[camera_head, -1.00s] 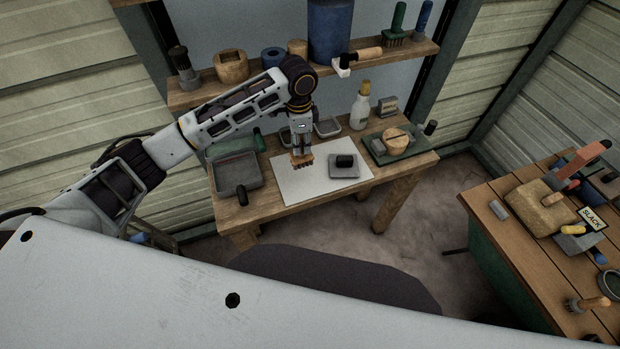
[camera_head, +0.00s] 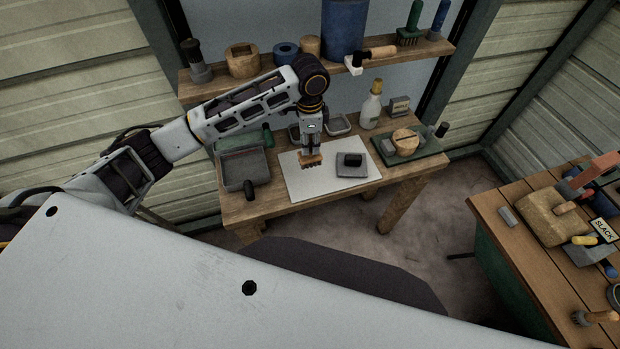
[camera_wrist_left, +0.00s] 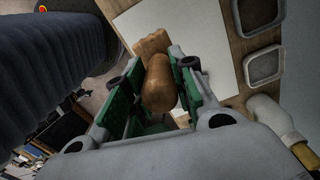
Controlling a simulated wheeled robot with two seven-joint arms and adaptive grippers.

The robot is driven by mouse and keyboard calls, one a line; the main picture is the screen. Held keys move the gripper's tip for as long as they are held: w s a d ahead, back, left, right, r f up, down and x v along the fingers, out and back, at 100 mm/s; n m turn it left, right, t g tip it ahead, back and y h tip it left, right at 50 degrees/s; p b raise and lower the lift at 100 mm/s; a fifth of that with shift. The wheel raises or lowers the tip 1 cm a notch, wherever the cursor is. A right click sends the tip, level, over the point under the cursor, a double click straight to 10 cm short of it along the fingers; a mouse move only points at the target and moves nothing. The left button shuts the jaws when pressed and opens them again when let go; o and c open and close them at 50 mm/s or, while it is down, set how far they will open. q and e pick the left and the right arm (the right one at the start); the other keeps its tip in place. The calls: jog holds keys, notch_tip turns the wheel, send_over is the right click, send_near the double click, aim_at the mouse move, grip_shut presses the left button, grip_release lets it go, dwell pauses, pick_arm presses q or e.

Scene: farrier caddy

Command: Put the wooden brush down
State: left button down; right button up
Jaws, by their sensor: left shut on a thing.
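My left gripper (camera_head: 311,153) is over the white sheet on the wooden table, pointing down, and is shut on the wooden brush (camera_head: 311,162). The brush's bristles point down towards the sheet; I cannot tell whether they touch it. In the left wrist view the brush's rounded wooden handle (camera_wrist_left: 159,84) sits between the green-lined fingers, with its flat wooden head beyond. The white sheet (camera_head: 305,187) lies flat, and also shows in the wrist view (camera_wrist_left: 195,35). My right gripper is not in view.
A grey block with a black knob (camera_head: 352,170) sits on the sheet just right of the brush. A grey tray (camera_head: 265,177) stands left, a green board (camera_head: 425,155) and a white bottle (camera_head: 370,111) right. A shelf (camera_head: 425,49) with tools runs behind. The sheet's front is clear.

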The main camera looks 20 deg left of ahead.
aim_at(310, 156)
pick_arm(q)
notch_tip(310, 156, down, 6)
jog(key=shift+p, duration=0.35)
jog(key=shift+f, duration=0.1)
jog(key=shift+f, duration=0.1)
notch_tip(310, 156, down, 2)
jog(key=shift+f, duration=0.75)
jog(key=shift+f, duration=0.1)
jog(key=c, duration=1.2)
grip_release()
